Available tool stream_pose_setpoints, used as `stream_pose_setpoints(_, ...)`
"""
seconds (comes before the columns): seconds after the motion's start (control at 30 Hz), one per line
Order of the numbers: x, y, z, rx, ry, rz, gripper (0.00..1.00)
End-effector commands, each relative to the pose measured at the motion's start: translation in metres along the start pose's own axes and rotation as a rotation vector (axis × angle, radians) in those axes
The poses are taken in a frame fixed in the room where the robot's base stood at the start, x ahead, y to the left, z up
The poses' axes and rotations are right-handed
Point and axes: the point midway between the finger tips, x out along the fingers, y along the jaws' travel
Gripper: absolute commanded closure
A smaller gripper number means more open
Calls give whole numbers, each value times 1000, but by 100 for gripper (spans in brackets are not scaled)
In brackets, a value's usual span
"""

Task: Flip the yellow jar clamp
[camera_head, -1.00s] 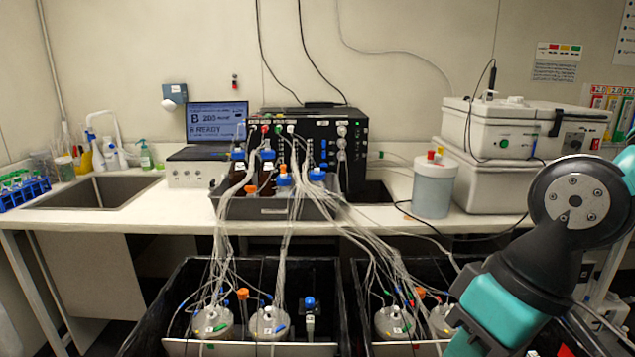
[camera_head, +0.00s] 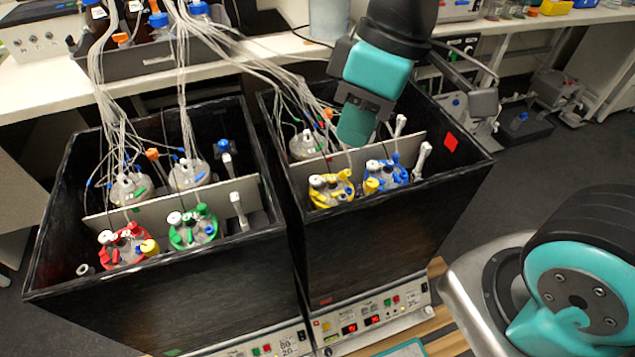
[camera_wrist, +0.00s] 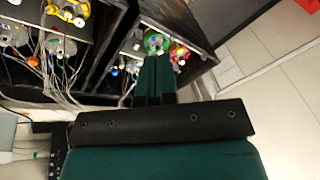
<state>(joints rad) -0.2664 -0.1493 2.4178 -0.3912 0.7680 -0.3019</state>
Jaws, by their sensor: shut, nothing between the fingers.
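The yellow jar clamp (camera_head: 331,189) sits around the top of a jar in the front row of the right black box, left of a blue one (camera_head: 385,176). In the wrist view a yellow clamp (camera_wrist: 68,10) shows at the top left edge, partly cut off. My gripper (camera_head: 354,136) hangs over the right box, behind and slightly right of the yellow jar, apart from it. In the wrist view my gripper (camera_wrist: 156,75) shows its two green fingers close together and empty. The clamp's fine parts are too small to tell.
The left box holds red (camera_head: 125,246) and green (camera_head: 194,228) jars in front. A pale divider (camera_head: 310,168) stands behind the front jars. Bundled tubes (camera_head: 262,62) run from the bench to the rear jars.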

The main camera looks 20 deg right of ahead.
Motion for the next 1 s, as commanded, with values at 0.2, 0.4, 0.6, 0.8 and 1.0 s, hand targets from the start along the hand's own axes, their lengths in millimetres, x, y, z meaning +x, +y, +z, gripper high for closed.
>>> stream_pose_setpoints(0.2, 70, 88, -38, -397, -139, 32, 100)
stream_pose_setpoints(0.4, 137, 160, -63, -760, -272, 0, 100)
stream_pose_setpoints(0.6, 192, 209, -73, -1025, -364, -64, 100)
stream_pose_setpoints(0.8, 214, 227, -76, -1142, -399, -101, 100)
stream_pose_setpoints(1.0, 215, 229, -76, -1156, -402, -105, 100)
